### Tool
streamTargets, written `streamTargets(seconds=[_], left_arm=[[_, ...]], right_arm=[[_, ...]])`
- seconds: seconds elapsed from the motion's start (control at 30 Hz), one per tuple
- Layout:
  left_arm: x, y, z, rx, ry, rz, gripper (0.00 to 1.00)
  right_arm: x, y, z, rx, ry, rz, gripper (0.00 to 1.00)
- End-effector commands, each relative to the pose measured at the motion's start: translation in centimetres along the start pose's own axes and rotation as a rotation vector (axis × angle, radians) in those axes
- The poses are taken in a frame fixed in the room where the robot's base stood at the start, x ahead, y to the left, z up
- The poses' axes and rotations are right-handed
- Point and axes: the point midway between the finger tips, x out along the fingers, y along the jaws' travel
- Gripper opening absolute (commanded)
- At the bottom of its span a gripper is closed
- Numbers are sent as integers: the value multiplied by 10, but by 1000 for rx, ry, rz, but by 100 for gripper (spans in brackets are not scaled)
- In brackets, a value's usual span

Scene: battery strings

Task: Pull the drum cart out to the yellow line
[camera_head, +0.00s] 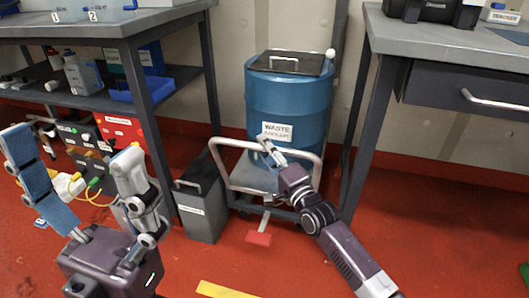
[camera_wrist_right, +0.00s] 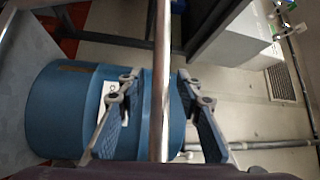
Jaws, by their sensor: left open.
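The blue waste drum (camera_head: 288,105) stands on the drum cart (camera_head: 246,176) between the two benches. The cart has a pale tubular handle (camera_head: 228,143) facing me and a red foot pedal (camera_head: 260,238) low in front. My right gripper (camera_head: 268,146) is at the handle. In the right wrist view a metal bar (camera_wrist_right: 161,110) runs between its spread fingers (camera_wrist_right: 156,78), with gaps on both sides. My left gripper (camera_head: 75,148) is open and empty at the left, away from the cart. A piece of the yellow line (camera_head: 224,290) shows on the floor at the bottom edge.
A grey bin (camera_head: 201,207) stands close to the cart's left, beside the left bench leg (camera_head: 150,130). The right bench leg (camera_head: 366,140) is close to its right. The red floor in front of the cart is clear apart from my right arm above it.

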Motion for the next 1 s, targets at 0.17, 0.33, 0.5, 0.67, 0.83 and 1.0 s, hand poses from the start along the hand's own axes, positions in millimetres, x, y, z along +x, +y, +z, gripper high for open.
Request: streamTargets(seconds=[0.17, 0.33, 0.5, 0.67, 0.83, 1.0], left_arm=[[1, 0, 0, 1, 3, 1, 83], [1, 0, 0, 1, 3, 1, 83], [1, 0, 0, 0, 3, 1, 83], [1, 0, 0, 0, 4, 1, 83], [1, 0, 0, 0, 3, 1, 83], [3, 0, 0, 0, 4, 1, 83]], right_arm=[[4, 0, 0, 0, -1, 0, 33], [3, 0, 0, 0, 0, 0, 29], [3, 0, 0, -1, 0, 1, 10], [3, 0, 0, -1, 0, 1, 0], [3, 0, 0, -1, 0, 1, 0], [2, 0, 1, 0, 0, 2, 0]])
